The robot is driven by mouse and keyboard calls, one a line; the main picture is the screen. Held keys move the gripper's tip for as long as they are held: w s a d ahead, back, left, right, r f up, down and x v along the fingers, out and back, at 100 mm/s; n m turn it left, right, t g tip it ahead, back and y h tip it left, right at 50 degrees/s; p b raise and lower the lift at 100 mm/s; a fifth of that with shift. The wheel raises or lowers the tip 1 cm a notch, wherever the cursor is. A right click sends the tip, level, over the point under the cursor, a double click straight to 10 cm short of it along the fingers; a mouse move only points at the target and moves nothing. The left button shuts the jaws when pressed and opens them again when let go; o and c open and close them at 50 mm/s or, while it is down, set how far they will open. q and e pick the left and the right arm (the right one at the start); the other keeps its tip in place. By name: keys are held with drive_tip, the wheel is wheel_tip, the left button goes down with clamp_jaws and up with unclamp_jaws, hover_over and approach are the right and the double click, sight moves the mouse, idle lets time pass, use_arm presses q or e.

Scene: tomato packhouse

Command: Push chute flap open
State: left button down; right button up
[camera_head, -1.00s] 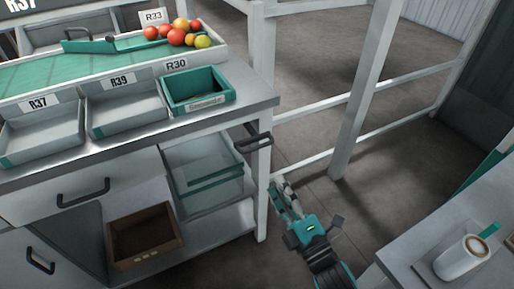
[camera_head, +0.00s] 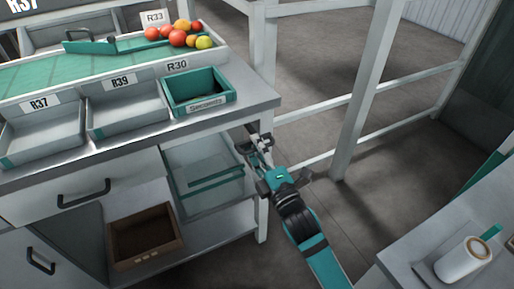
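My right gripper (camera_head: 256,138) is at the right end of the sorting bench, where a dark bar handle (camera_head: 247,148) sticks out. Its fingers overlap the handle and hide part of it. I cannot tell whether they touch or enclose it, or whether they are open. No part is clearly recognisable as a chute flap. A clear bin with teal edges (camera_head: 207,178) sits under the bench top, left of the gripper. A teal angled bar (camera_head: 90,46) lies across the green belt at the back. My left gripper is not in view.
Grey trays R37 (camera_head: 42,143) and R39 (camera_head: 125,122) and a teal tray R30 (camera_head: 198,105) line the bench. Tomatoes (camera_head: 178,38) lie at the back. A brown crate (camera_head: 146,240) sits below. A cup (camera_head: 462,260) stands on the right table. A white post (camera_head: 362,90) rises beyond.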

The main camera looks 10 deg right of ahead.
clamp_jaws()
drive_tip(key=shift+f, duration=0.15)
idle(0.4)
